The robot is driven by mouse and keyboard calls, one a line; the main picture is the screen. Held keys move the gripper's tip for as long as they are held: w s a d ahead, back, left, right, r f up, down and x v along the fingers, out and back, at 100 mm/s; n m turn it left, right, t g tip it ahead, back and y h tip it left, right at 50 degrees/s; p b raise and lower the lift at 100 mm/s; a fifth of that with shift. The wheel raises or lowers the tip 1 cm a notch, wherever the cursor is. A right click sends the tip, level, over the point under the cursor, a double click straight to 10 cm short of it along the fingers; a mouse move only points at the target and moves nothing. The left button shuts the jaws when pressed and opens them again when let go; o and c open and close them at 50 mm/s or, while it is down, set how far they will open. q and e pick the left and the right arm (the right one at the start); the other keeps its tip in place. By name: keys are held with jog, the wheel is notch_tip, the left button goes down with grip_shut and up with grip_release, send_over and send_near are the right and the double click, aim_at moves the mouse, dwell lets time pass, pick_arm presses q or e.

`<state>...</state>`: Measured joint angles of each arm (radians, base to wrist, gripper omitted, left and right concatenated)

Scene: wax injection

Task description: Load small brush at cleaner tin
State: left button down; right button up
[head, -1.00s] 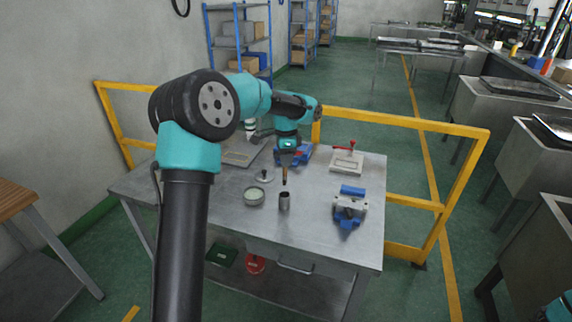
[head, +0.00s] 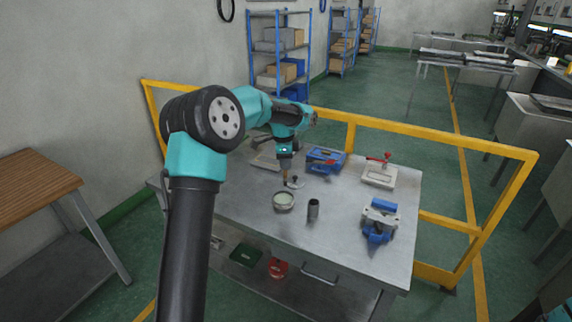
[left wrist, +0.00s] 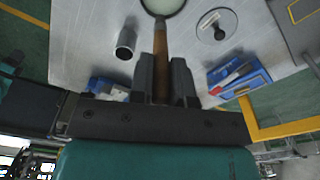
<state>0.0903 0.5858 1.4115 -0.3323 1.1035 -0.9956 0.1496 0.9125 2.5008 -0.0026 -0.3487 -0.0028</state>
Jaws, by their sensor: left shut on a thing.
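My left gripper (head: 285,163) is shut on the small brush (head: 286,178), which points down with its wooden handle in the jaws. In the left wrist view, the gripper (left wrist: 162,85) clasps the brush's brown handle (left wrist: 160,50). The cleaner tin (head: 284,206) is a round, open metal tin with pale greenish contents, standing on the table. The brush's lower end is close to the tin's far rim in the head view. In the left wrist view, it reaches the edge of the tin (left wrist: 178,12). I cannot tell whether they touch. My right gripper is not in view.
A dark metal cup (head: 313,210) stands right of the tin. A blue vise (head: 379,222), a blue device (head: 325,160) and a red-handled clamp (head: 380,172) stand on the table (head: 345,245). Yellow rails run behind.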

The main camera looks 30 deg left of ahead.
pick_arm(q)
jog(key=shift+s+a, duration=0.1)
jog(key=shift+a, duration=0.4)
jog(key=shift+f, duration=0.1)
jog(key=shift+f, duration=2.95)
jog(key=shift+f, duration=0.65)
dwell(0.4)
jog(key=shift+r, duration=3.6)
jog(key=shift+d, duration=0.1)
